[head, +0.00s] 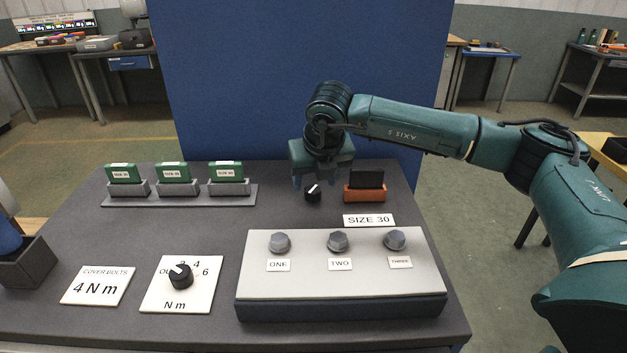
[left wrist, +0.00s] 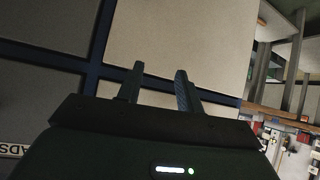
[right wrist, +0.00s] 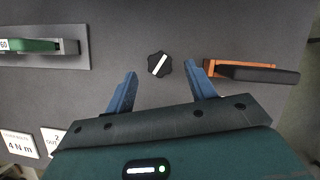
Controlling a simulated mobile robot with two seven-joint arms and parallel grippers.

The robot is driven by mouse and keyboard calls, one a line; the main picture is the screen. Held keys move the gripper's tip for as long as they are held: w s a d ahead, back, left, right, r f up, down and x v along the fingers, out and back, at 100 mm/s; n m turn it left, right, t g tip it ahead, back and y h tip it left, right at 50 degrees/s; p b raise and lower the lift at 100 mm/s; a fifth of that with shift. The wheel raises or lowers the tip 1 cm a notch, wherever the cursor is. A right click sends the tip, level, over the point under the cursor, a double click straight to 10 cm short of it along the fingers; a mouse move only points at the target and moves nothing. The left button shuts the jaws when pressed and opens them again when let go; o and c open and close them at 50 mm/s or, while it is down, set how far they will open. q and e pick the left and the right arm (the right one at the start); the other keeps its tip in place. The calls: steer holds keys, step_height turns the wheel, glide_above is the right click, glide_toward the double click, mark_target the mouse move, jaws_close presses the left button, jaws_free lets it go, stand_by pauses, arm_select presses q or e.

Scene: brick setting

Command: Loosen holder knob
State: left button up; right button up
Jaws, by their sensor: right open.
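The holder knob (head: 313,193) is black with a white pointer line. It stands on the dark table just left of the orange holder (head: 364,194), which has a black block (head: 367,179) in it. In the right wrist view the knob (right wrist: 159,64) lies ahead of and between the open fingers, not touching them. My right gripper (head: 312,182) is open and empty, pointing down above and behind the knob. In the left wrist view my left gripper (left wrist: 160,85) is open and empty, away from the table; it is not in the head view.
A grey box (head: 340,265) with knobs ONE, TWO and THREE stands in front. A dial (head: 180,275) sits on a white plate at front left, beside a COVER BOLTS 4 N m card (head: 96,286). Green blocks (head: 173,173) stand in a rack at left. A blue panel (head: 300,80) rises behind.

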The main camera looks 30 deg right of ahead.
mark_target(313, 193)
steer(key=shift+x, duration=1.45)
steer(key=shift+c, duration=0.2)
steer(key=c, duration=0.9)
